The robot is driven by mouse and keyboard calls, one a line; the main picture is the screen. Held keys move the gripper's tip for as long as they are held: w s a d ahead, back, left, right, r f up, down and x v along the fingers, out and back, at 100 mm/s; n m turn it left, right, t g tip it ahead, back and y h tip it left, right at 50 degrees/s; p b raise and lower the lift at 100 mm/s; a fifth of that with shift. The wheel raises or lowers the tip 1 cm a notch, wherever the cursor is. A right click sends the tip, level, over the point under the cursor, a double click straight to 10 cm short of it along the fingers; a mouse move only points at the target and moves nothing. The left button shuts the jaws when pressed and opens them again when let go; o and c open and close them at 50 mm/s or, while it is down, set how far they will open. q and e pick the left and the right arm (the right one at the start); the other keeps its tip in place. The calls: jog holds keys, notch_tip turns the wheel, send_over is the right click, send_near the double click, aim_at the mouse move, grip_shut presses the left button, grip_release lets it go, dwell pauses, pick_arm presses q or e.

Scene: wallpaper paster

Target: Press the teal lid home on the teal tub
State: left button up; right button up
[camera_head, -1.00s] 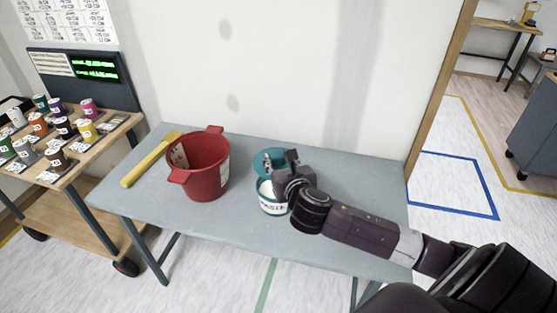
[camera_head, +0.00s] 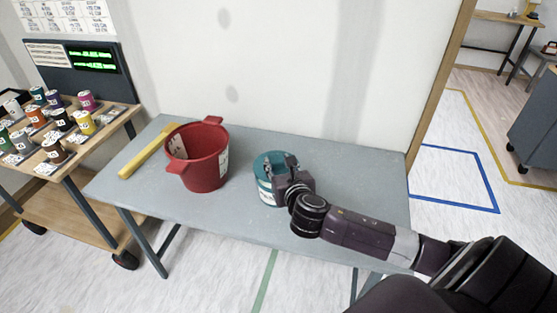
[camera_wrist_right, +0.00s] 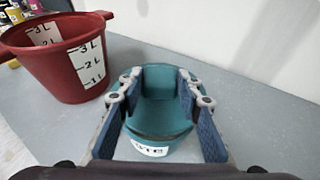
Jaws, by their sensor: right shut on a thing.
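The teal lid (camera_head: 266,160) lies over the top of the teal tub (camera_head: 264,192), a round tub with a white label, on the grey table. My right gripper (camera_head: 281,172) is above the tub, its fingers on both sides of a raised teal part of the lid. In the right wrist view the lid (camera_wrist_right: 158,118) is between the fingers of the gripper (camera_wrist_right: 158,82), with the tub's label (camera_wrist_right: 150,150) below it. The gripper hides part of the rim, so I cannot tell whether the lid is fully seated. My left gripper is not in view.
A red bucket (camera_head: 205,165) with a measuring scale stands left of the tub on the table (camera_head: 340,165). A yellow bar (camera_head: 146,154) lies at the table's left. A wall is behind. A wooden cart (camera_head: 95,150) with several small cans is further left.

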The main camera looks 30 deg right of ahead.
jog(key=shift+f, duration=0.3)
jog(key=shift+r, duration=0.1)
dwell(0.4)
jog(key=shift+p, duration=0.3)
jog(key=shift+p, duration=0.75)
dwell(0.8)
jog(key=shift+f+b, duration=0.5)
jog(key=shift+f, duration=0.75)
jog(key=o, duration=1.2)
